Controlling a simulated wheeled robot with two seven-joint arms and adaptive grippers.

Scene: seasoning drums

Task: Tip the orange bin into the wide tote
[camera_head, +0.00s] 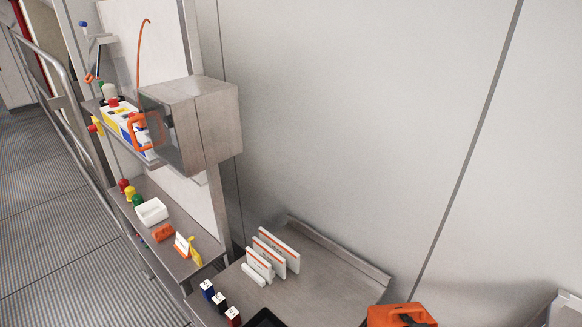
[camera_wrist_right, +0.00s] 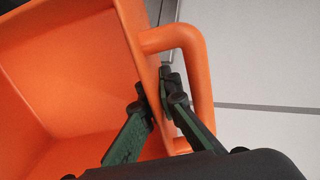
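The orange bin (camera_head: 402,314) shows only in part at the bottom edge of the head view, right of centre. In the right wrist view the open orange bin (camera_wrist_right: 75,85) fills the left side, with a loop handle (camera_wrist_right: 203,85) on its side wall. The inside that shows is empty. My right gripper (camera_wrist_right: 157,92) has one finger inside the bin and the other in the handle gap, closed on the wall between them. My left gripper is in neither view. A grey rimmed container (camera_head: 565,309) is cut off at the right edge; I cannot tell whether it is the wide tote.
A steel bench (camera_head: 335,283) carries upright white panels (camera_head: 276,252), small bottles (camera_head: 219,301) and a black tray (camera_head: 266,319). Left of it are a shelf with a white tub (camera_head: 151,212) and a steel box (camera_head: 203,122). The grey wall behind is bare.

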